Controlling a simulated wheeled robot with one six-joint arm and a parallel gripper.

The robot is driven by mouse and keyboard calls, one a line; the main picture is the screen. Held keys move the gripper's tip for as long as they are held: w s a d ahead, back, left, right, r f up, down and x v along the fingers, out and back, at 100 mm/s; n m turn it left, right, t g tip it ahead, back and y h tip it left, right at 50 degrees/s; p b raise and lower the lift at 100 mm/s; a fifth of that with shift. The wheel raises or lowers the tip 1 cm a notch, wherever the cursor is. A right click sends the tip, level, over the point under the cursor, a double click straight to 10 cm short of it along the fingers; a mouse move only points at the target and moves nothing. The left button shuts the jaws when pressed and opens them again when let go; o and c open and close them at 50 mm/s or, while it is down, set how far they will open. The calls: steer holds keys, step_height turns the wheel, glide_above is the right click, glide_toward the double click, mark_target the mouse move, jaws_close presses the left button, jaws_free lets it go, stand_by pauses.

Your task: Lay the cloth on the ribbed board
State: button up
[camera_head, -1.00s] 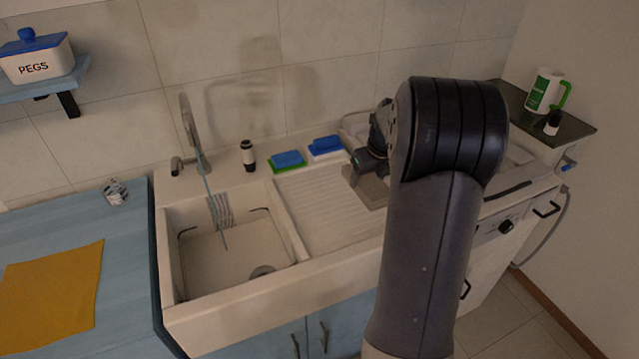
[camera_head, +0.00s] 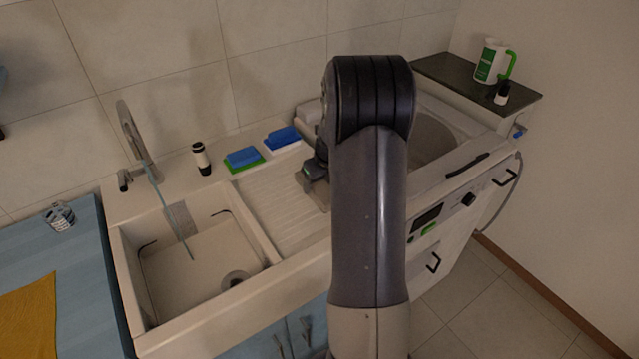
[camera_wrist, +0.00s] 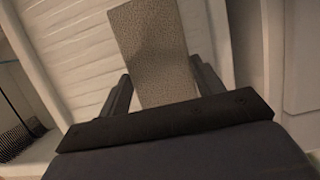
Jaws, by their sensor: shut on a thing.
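A beige-grey woven cloth (camera_wrist: 152,50) is held flat between the fingers of my gripper (camera_wrist: 160,85) in the wrist view. The ribbed board (camera_wrist: 75,40) is the pale grooved drainer under and to the left of it. In the head view, the ribbed board (camera_head: 282,205) lies right of the sink. My gripper (camera_head: 314,168) is over its right part, mostly behind my arm. A corner of the cloth (camera_head: 322,194) shows beside my arm. I cannot tell whether the cloth touches the ribs.
A sink (camera_head: 195,262) with a tap (camera_head: 130,130) is left of the board. A blue sponge (camera_head: 242,157) and another sponge (camera_head: 282,136) stand behind it. A yellow cloth (camera_head: 28,318) lies on the blue counter (camera_head: 85,265). A washer (camera_head: 470,192) stands at right.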

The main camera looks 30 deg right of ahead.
steer(key=shift+f, duration=0.6)
steer(key=shift+f, duration=0.15)
steer(key=o, duration=1)
steer(key=v, duration=1.2)
steer(key=shift+b, duration=0.3)
